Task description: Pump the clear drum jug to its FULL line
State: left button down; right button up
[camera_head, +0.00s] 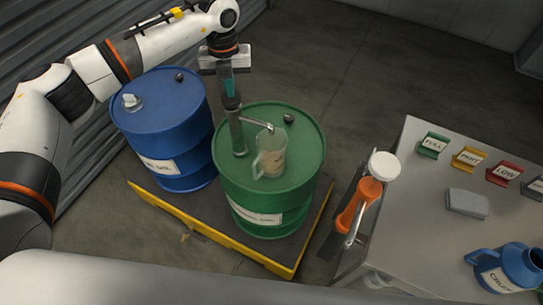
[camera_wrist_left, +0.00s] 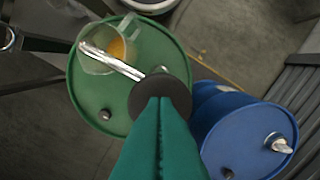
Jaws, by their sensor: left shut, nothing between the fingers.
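The clear jug (camera_head: 272,160) stands upright on top of the green drum (camera_head: 300,175), under the spout (camera_head: 257,123) of a hand pump (camera_head: 237,135). In the left wrist view the jug (camera_wrist_left: 92,62) shows some amber liquid low inside; its FULL line cannot be read. My left gripper (camera_head: 229,92) is shut and empty, pointing down at the pump's dark top knob (camera_wrist_left: 161,95). The fingertips are at the knob, and whether they touch it is hard to tell. My right gripper is not in view.
A blue drum (camera_head: 160,110) stands beside the green one on a yellow-edged pallet (camera_head: 215,232). At the right, a grey table (camera_head: 415,215) carries FULL (camera_head: 433,145), PART (camera_head: 469,158) and LOW (camera_head: 504,173) signs, a grey block (camera_head: 467,203) and a blue jug (camera_head: 505,268). An orange-bodied tool (camera_head: 358,205) stands at its edge.

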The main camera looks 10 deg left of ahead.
pick_arm(q)
jog(key=shift+r+p, duration=1.8)
jog(key=shift+r, duration=1.7)
jog(key=shift+f, duration=0.25)
jog(key=shift+f+b, duration=2.7)
jog(key=shift+f, duration=1)
jog(key=shift+r+p, duration=2.25)
jog(key=shift+r, duration=1.65)
jog(key=shift+f, duration=0.25)
